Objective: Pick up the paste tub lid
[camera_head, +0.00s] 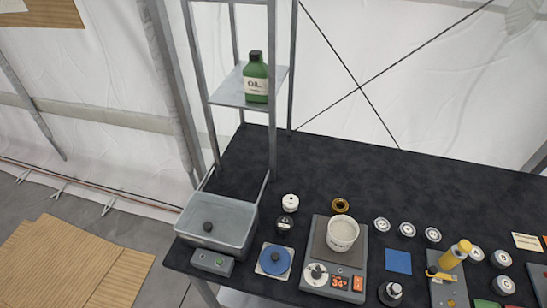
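A white tub (342,236) with a printed band stands on a grey plate device with an orange readout; it looks open, with pale content. A round blue disc with a dark centre knob (275,260) lies flat on a pale square tile left of the device; it looks like a lid, but I cannot tell for sure that it is the paste tub's. A white round piece with a dark centre (316,275) sits on the device's front left and may be a dial. Neither of my grippers is in view.
A grey metal bin (243,232) stands at the table's left corner, behind a small grey button box (212,262). A shelf rack (230,95) rises behind, holding a green oil bottle (256,79). Several small round tins and a yellow-topped tool (455,254) occupy the right. The table's back is clear.

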